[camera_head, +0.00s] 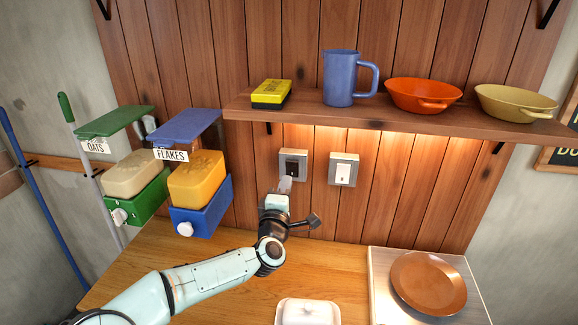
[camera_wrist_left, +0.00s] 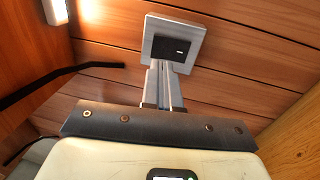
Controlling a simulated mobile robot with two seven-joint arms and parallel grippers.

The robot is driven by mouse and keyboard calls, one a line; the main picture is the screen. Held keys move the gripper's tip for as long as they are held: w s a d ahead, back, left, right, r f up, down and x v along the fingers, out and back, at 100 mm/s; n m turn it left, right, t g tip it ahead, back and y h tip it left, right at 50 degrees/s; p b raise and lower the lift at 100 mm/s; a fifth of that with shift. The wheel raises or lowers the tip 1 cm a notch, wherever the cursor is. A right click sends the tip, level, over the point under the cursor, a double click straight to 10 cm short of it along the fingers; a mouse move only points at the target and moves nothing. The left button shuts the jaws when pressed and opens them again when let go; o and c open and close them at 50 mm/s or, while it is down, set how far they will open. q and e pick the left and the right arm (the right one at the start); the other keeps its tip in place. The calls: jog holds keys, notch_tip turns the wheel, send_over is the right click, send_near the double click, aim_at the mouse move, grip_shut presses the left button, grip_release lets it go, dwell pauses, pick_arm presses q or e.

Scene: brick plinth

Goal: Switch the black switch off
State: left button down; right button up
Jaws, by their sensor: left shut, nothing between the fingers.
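The black switch (camera_head: 293,163) is set in a light grey square plate on the wooden wall, below the shelf. In the left wrist view the black switch (camera_wrist_left: 172,50) sits just beyond the fingertips, its lower part partly covered by them. My left gripper (camera_head: 285,183) is shut and empty, pointing at the lower part of the switch plate. It also shows in the left wrist view (camera_wrist_left: 166,66). I cannot tell whether the fingertips touch the switch. My right gripper is not in view.
A white switch (camera_head: 343,172) is right of the black one. A shelf (camera_head: 400,121) above holds a blue jug, bowls and a yellow box. Oats and flakes dispensers (camera_head: 201,193) hang at the left. A butter dish (camera_head: 307,312) and a brown plate (camera_head: 428,283) are on the counter.

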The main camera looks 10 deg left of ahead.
aim_at(291, 165)
pick_arm(q)
jog(key=w+p, duration=0.1)
jog(key=w, duration=0.1)
jog(key=w+r+p, duration=0.1)
jog(key=w, duration=0.1)
jog(key=shift+w, duration=0.1)
jog(key=shift+w+f, duration=0.1)
jog(key=shift+w, duration=0.45)
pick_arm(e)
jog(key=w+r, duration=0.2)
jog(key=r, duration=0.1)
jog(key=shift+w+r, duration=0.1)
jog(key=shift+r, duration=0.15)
pick_arm(q)
jog(key=shift+s, duration=0.1)
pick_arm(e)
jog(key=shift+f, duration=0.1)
